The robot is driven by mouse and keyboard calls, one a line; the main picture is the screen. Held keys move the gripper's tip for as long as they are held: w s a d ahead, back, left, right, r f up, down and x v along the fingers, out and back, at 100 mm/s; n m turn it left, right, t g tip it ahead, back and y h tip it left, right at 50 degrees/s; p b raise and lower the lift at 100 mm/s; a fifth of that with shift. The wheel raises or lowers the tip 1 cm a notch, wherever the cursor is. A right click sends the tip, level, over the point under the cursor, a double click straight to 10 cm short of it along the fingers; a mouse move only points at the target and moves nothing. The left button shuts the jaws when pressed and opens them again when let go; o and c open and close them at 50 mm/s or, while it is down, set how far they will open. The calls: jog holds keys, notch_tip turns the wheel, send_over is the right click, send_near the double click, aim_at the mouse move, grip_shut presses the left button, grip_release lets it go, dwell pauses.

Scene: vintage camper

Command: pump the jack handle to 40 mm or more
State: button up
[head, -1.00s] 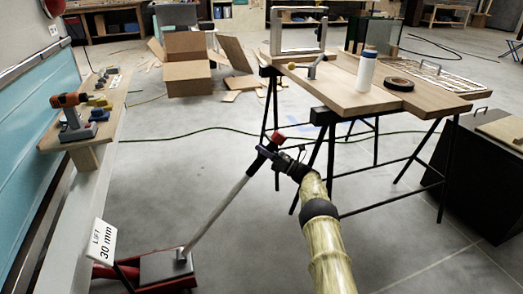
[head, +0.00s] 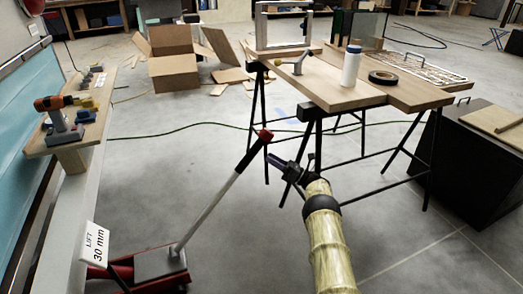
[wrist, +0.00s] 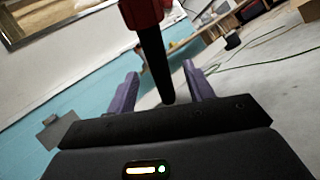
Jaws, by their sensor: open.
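The red jack (head: 125,272) stands on the floor at the lower left in the head view. Its handle (head: 208,207) slants up to the right, a grey rod with a black grip and red tip. A white sign (head: 95,243) reads "LIFT 30 mm". My gripper (head: 272,160) is open, just right of the black grip and apart from it in the head view. In the wrist view, the black grip (wrist: 153,65) and its red tip (wrist: 141,12) appear in line with the gap between the spread purple fingers (wrist: 160,90). The jack body is not seen there.
A wooden workbench (head: 345,90) on black trestles stands beyond my gripper, with a white bottle (head: 351,66) and black tape roll (head: 383,77). A narrow shelf (head: 55,140) with a drill (head: 62,118) runs along the camper at left. A black cabinet (head: 475,165) stands right. Floor between is clear.

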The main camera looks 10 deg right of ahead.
jog(key=p+v, duration=0.1)
jog(key=v, duration=0.7)
jog(key=shift+d, duration=0.25)
jog(key=shift+f, duration=0.1)
